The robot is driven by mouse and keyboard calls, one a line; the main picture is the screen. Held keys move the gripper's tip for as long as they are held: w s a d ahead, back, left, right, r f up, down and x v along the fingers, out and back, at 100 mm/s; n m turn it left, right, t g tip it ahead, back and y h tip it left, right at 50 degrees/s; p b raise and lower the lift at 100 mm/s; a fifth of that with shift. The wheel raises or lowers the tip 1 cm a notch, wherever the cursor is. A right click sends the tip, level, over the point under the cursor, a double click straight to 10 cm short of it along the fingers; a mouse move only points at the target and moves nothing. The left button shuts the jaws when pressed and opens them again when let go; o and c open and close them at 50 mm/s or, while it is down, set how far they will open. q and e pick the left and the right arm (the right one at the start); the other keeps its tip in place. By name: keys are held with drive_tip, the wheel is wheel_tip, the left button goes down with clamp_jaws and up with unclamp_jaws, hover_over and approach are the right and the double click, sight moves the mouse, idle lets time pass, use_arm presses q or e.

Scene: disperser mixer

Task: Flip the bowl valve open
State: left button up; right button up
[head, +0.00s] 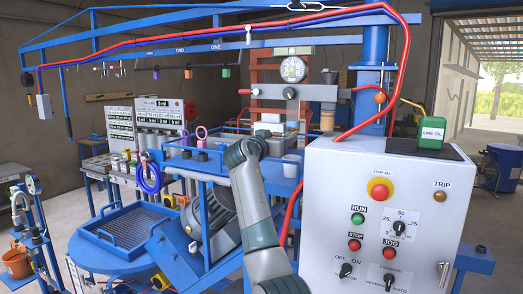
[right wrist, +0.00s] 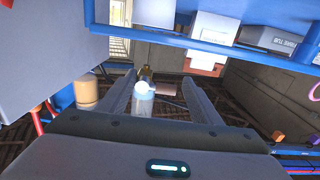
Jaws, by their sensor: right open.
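I cannot make out the bowl valve for certain in either view; my right arm covers part of the machine in the head view. My right gripper (right wrist: 155,88) is open, its two dark fingers apart in the right wrist view. A pale bottle-like thing with a light blue top (right wrist: 143,103) shows along the line between the fingers; I cannot tell how far off it is. The fingers do not visibly grip it. My left gripper is in neither view.
A white control box (head: 375,180) stands at right with a green oil can (head: 431,132) on top. A blue mesh tray (head: 128,226) is at left. Red hoses hang from the blue overhead frame. In the right wrist view, a blue rail (right wrist: 190,42) crosses above the fingers.

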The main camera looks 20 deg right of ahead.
drive_tip(key=b+v, duration=0.7)
drive_tip(key=v, duration=0.9)
drive_tip(key=shift+b, duration=0.4)
drive_tip(key=shift+f, duration=0.1)
